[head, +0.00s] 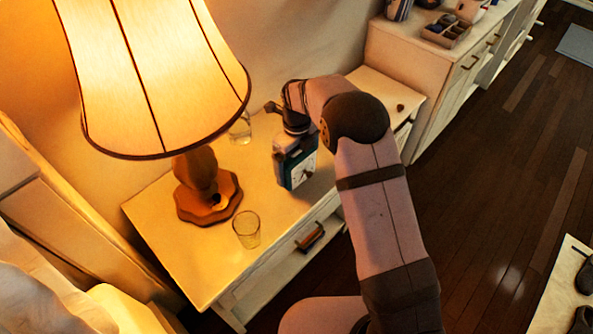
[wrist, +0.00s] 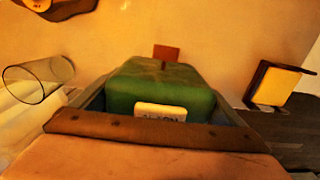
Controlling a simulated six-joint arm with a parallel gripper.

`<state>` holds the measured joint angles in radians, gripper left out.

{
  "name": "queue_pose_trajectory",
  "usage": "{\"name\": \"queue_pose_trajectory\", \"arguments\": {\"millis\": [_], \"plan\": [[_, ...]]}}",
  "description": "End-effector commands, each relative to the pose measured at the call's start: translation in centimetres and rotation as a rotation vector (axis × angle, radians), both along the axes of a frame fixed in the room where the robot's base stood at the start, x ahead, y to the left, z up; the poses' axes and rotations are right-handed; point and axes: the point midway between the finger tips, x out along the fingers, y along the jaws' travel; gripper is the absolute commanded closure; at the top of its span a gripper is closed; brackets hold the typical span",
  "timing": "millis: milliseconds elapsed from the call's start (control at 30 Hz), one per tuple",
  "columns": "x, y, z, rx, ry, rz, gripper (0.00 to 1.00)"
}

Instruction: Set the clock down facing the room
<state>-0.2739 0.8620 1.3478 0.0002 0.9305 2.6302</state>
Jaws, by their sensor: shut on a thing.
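A green alarm clock (head: 299,166) with a pale face is upright at the nightstand (head: 190,257), right of the lamp. In the head view its face points toward the lower right, toward the nightstand's front and the floor. My gripper (head: 291,143) comes down on it from above and is shut on its body. In the wrist view the clock's green top (wrist: 160,88) sits between the jaws, with a cream button marked with letters. I cannot tell whether its base touches the nightstand top.
A lit lamp (head: 207,189) stands left of the clock. A clear glass (head: 246,229) stands near the front edge, and another glass (head: 240,129) is behind the lamp. A small dark item (head: 400,107) lies at the far right. A white dresser (head: 418,62) stands beyond.

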Motion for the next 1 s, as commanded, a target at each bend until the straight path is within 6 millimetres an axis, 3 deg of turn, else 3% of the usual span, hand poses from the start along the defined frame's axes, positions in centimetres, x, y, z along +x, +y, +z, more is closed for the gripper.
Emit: {"name": "queue_pose_trajectory", "arguments": {"millis": [300, 733, 767, 1000], "plan": [[-0.1, 0.0, -3.1, 0.0, 0.001, 0.0, 0.47], [0.0, 0.0, -3.7, 0.0, 0.0, 0.0, 0.47], [-0.1, 0.0, -3.7, 0.0, 0.001, 0.0, 0.0], [-0.1, 0.0, -3.6, 0.0, 0.001, 0.0, 0.0]]}}
